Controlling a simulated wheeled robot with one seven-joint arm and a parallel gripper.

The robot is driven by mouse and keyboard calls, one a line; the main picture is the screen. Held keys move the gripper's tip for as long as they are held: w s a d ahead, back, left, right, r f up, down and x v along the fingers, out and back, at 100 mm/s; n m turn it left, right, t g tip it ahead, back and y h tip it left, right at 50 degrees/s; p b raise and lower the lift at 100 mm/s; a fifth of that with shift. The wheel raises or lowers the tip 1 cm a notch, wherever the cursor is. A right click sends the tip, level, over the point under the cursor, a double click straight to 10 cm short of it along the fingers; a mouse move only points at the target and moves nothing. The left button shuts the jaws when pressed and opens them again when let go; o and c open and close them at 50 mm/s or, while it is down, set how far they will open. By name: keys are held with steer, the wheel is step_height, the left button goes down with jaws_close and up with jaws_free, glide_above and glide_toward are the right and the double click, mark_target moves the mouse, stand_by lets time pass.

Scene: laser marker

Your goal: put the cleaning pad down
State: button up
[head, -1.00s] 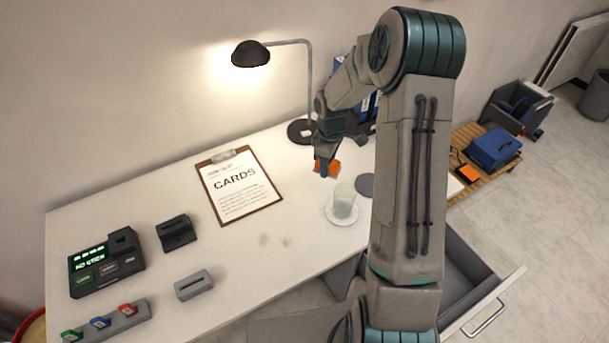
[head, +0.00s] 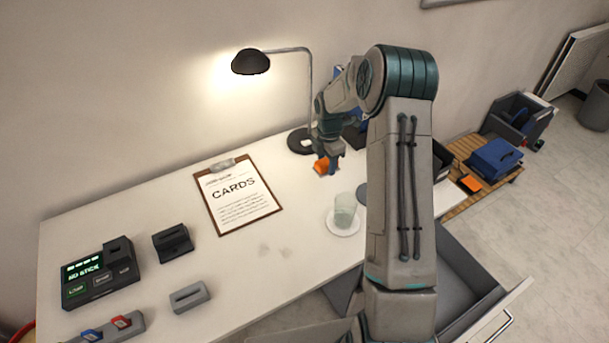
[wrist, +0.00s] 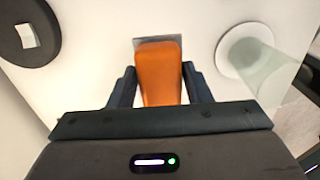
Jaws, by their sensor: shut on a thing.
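My gripper (head: 324,162) is shut on the orange cleaning pad (head: 321,167). The pad also shows between the two fingers in the wrist view (wrist: 160,72). A thin grey edge shows at its far end. The pad is over the white table (head: 290,185), between the lamp base and the glass. I cannot tell whether it touches the tabletop.
A glass (head: 345,208) stands on a white coaster (head: 341,228) nearby. The lamp (head: 250,62) has a round black base (head: 300,142). A clipboard (head: 238,197) lies to the left. Faint smudges (head: 268,250) mark the bare tabletop. An open drawer (head: 465,285) juts out at right.

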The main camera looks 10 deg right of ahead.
steer(key=p, duration=0.1)
glide_above(304, 181)
step_height(304, 181, down, 4)
steer(key=shift+s+f, duration=0.1)
steer(key=shift+f+p, duration=0.75)
steer(key=shift+f, duration=1.3)
steer(key=shift+f, duration=0.15)
steer(key=o, duration=1.1)
